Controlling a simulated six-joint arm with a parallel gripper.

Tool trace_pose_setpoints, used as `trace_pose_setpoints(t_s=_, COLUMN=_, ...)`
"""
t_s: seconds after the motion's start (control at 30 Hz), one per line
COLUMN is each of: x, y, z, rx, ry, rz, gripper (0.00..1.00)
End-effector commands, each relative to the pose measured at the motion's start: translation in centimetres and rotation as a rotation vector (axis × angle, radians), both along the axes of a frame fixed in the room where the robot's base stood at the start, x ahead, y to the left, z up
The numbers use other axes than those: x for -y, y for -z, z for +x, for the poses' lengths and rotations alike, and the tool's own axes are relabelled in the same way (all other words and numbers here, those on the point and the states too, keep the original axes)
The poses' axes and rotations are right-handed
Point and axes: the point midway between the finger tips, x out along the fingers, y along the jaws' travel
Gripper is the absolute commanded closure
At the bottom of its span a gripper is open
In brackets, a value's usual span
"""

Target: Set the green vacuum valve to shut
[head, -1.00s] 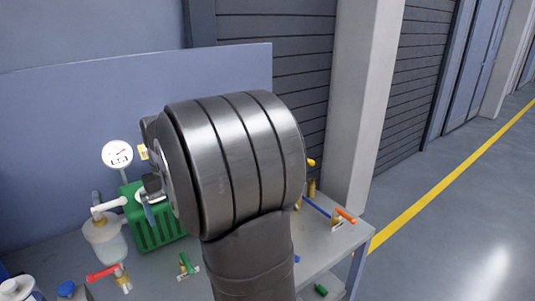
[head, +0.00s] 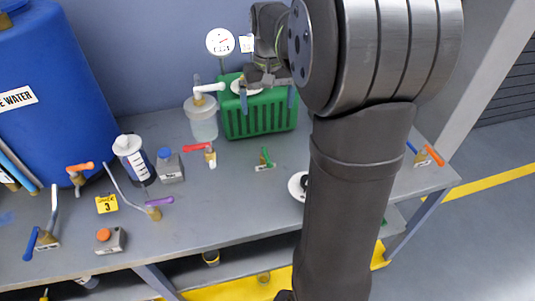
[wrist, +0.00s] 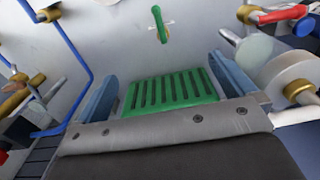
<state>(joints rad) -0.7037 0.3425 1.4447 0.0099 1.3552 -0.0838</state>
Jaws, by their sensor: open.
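The green-handled valve (head: 266,156) stands on the bench in front of the green ribbed box, with a small pale label plate at its foot. It also shows at the top of the wrist view (wrist: 160,24), its handle running roughly up and down the picture, across the plate. My gripper (head: 267,97) is open over the green ribbed box, apart from the valve. In the wrist view the two blue-grey fingers (wrist: 164,74) are spread with nothing held between them. I cannot read the plate's marks.
The green ribbed box (head: 258,119) lies beneath my fingers. A red-handled valve (head: 199,149) and a jar (head: 202,124) stand left of it, a gauge (head: 220,41) behind. My arm hides the bench's right part. Bare bench (head: 225,205) lies in front of the green valve.

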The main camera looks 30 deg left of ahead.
Motion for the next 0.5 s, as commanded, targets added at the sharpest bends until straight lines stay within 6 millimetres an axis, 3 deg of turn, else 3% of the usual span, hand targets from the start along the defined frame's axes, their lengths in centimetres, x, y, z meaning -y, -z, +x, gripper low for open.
trace_pose_setpoints(t_s=0.17, x=0.0, y=0.0, z=0.0, rx=0.000, ry=0.000, rz=0.000, gripper=0.00)
trace_pose_setpoints(t_s=0.2, x=0.0, y=0.0, z=0.0, rx=0.000, ry=0.000, rz=0.000, gripper=0.04)
trace_pose_setpoints(t_s=0.5, x=3.0, y=1.2, z=1.4, rx=-0.107, ry=0.007, rz=0.097, gripper=0.61)
